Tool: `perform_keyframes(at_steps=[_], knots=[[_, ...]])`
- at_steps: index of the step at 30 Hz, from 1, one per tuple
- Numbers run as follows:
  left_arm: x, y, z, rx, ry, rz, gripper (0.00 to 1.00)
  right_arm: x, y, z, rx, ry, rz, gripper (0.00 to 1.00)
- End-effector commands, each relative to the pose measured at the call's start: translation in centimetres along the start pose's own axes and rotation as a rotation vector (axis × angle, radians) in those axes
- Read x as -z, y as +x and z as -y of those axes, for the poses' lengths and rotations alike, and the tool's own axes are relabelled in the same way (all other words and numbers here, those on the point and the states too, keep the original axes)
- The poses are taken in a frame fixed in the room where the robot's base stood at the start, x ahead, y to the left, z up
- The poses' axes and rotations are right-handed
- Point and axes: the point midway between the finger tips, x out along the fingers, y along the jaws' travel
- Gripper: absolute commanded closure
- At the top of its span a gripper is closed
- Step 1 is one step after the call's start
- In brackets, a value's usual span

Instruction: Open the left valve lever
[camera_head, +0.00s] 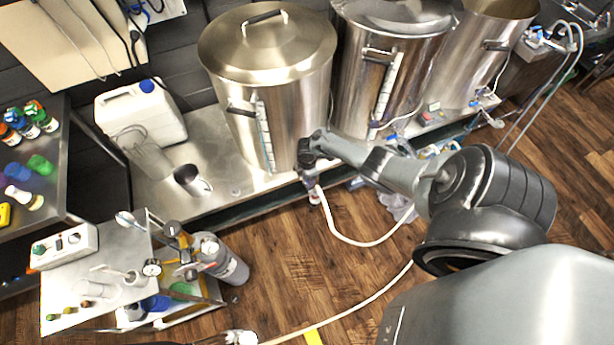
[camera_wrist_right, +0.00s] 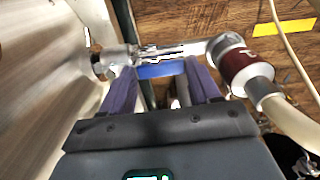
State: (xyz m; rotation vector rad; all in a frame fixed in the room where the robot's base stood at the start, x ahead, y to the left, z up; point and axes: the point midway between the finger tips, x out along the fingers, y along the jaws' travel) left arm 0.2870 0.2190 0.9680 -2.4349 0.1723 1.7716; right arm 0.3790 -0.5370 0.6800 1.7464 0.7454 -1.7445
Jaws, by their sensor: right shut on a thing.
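The left steel kettle (camera_head: 270,85) stands on the steel bench, with its valve low at the front, mostly hidden by my right gripper (camera_head: 308,160) in the head view. In the right wrist view, the metal valve (camera_wrist_right: 160,53) runs across the top, from the kettle side at left to a maroon hose coupling (camera_wrist_right: 245,68) at right. The blue valve lever (camera_wrist_right: 160,71) lies between the two purple fingers, roughly parallel to the valve pipe. My right gripper is shut on this lever. My left gripper does not show in either view.
A white hose (camera_head: 350,240) hangs from the valve towards the floor. Two more kettles (camera_head: 385,60) stand to the right. A white jug (camera_head: 140,115) and a steel cup (camera_head: 190,180) are on the bench at left. A cart (camera_head: 135,240) and gas cylinder (camera_head: 225,262) stand lower left.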

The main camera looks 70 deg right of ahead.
Motion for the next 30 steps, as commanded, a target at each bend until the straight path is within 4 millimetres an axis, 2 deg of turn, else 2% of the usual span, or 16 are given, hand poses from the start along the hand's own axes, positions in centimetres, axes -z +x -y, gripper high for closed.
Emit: perform_keyframes(at_steps=[5,6,11,22,26,30], knots=[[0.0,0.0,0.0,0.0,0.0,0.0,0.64,0.0,0.0,0.1,0.002,-0.008,0.001,0.93],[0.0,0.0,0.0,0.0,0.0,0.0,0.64,0.0,0.0,0.1,0.002,-0.008,0.001,0.35],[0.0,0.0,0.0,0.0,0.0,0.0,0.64,0.0,0.0,0.0,0.001,-0.006,0.001,0.13],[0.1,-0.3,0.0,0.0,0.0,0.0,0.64,0.0,-0.5,0.0,0.0,-0.004,0.001,0.13],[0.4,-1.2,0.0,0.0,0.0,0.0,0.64,-0.1,-2.0,0.0,0.0,-0.004,0.002,0.13],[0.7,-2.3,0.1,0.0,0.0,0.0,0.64,-0.1,-4.4,-0.1,-0.001,-0.005,0.0,0.13]])
